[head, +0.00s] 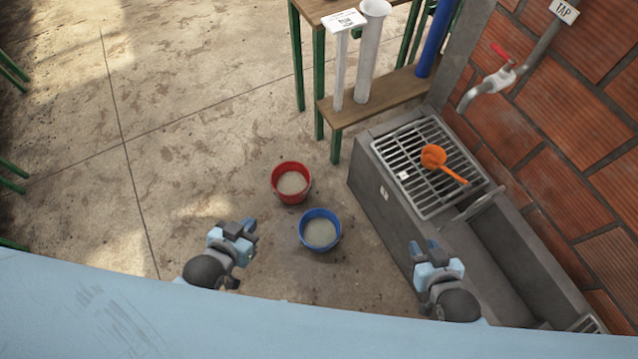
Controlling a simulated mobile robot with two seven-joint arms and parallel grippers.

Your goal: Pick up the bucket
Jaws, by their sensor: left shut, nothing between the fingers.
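Two buckets stand upright on the concrete floor in the head view. The red bucket (291,183) is further back and to the left, and the blue bucket (320,230) is nearer, to its right. Both show a pale grey-beige inside. My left gripper (246,227) is left of the blue bucket and nearer than the red one, apart from both, shut and empty. My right gripper (425,246) is right of the blue bucket, by the trough's side, with nothing visible in it. Its fingers are too small to tell open from shut.
A grey trough (372,205) with a metal grate (415,150) stands at the right, with an orange scoop (434,157) on the grate. A tap (490,85) is on the brick wall. A wooden bench (385,98) holds upright tubes.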

